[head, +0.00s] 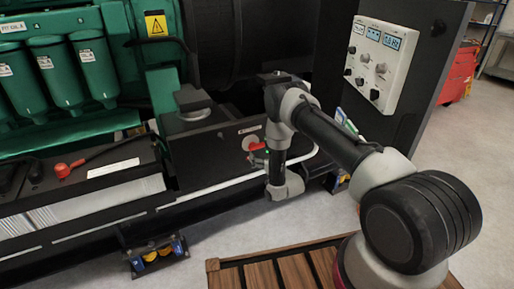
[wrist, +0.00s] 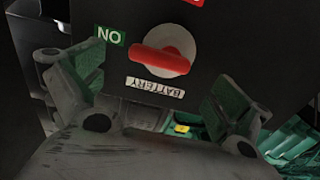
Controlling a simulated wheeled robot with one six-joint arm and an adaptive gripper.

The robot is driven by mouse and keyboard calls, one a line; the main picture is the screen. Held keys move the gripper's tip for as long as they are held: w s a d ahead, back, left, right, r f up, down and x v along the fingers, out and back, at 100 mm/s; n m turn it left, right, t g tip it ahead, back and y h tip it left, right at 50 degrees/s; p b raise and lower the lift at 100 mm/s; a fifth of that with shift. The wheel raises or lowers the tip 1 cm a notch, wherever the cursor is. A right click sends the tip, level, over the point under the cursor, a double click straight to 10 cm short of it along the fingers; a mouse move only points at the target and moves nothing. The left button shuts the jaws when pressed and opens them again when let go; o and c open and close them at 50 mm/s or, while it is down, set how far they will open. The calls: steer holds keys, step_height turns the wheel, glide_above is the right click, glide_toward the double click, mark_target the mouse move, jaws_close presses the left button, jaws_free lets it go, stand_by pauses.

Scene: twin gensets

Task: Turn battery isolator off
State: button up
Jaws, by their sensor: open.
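The battery isolator is a red handle (wrist: 160,61) on a round pale disc (wrist: 180,42), set in a black panel. In the wrist view the handle lies nearly level, its left end towards a green ON label (wrist: 110,36). A BATTERY label (wrist: 155,87) sits below it; both labels appear upside down. A red label (wrist: 194,2) is cut off at the top edge. My gripper (wrist: 158,72) is open, a finger on either side of the handle, apart from it. In the head view the red handle (head: 255,145) shows beside my gripper (head: 262,157), which partly hides the area.
A battery (head: 106,160) with a red terminal lead lies left of the isolator. A control panel (head: 380,60) with knobs and displays stands at upper right. A white pipe (head: 232,183) runs below the isolator. A wooden pallet (head: 265,268) lies on the floor in front.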

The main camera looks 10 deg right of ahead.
mark_target(258, 148)
steer(key=x, duration=0.6)
steer(key=shift+w, duration=0.15)
steer(key=c, duration=1)
